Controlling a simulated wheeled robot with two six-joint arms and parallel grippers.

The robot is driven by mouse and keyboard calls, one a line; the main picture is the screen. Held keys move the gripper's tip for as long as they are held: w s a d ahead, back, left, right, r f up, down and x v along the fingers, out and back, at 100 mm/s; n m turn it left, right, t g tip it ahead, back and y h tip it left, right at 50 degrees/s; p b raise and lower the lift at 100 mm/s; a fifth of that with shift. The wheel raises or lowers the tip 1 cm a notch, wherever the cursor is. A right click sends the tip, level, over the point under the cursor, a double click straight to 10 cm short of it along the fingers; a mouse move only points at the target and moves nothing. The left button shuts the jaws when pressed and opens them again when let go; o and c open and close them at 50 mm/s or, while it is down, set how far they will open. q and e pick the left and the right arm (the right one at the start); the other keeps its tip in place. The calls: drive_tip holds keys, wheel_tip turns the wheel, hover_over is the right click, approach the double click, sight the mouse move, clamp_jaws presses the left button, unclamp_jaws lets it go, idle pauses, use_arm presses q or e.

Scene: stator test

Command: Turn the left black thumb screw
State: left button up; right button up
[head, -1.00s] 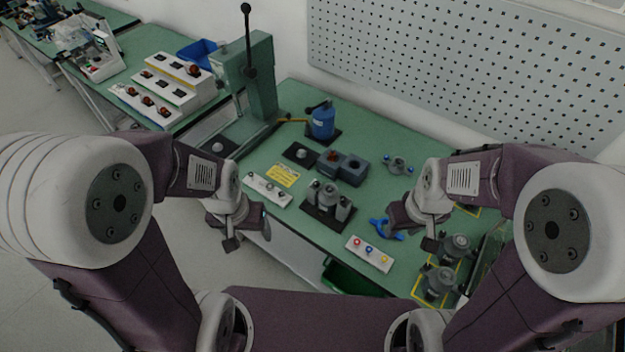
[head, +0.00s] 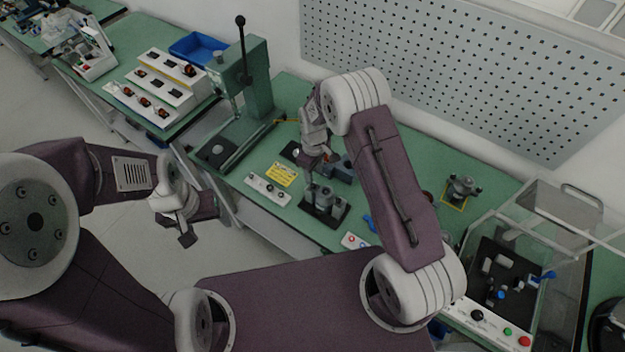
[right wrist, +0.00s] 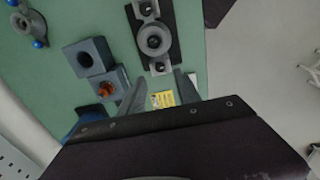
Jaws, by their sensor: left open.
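A fixture with a black base plate (head: 322,211) and a grey round part (head: 325,196) stands near the middle of the green bench. In the right wrist view the fixture's round part (right wrist: 154,39) sits between two small grey blocks. Dark round tops show on these blocks, too small to tell surely as thumb screws. My right gripper (head: 318,163) hangs over the bench just behind and above the fixture. Its two fingers (right wrist: 160,86) are apart with nothing between them, pointing toward the fixture. My left gripper (head: 200,225) is open and empty, off the bench's front left.
A green lever press (head: 258,85) stands at the back left. Dark blue-grey blocks (right wrist: 88,57) lie close beside the fixture. A white button strip (head: 268,190) and yellow label (head: 281,174) lie left of it. A clear-walled test box (head: 500,270) stands at the right.

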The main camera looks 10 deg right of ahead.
sight(313, 185)
wheel_tip(313, 185, down, 6)
drive_tip(key=shift+w+f+p, duration=0.1)
drive_tip(key=shift+p, duration=0.9)
drive_tip(key=shift+f, duration=0.3)
clamp_jaws()
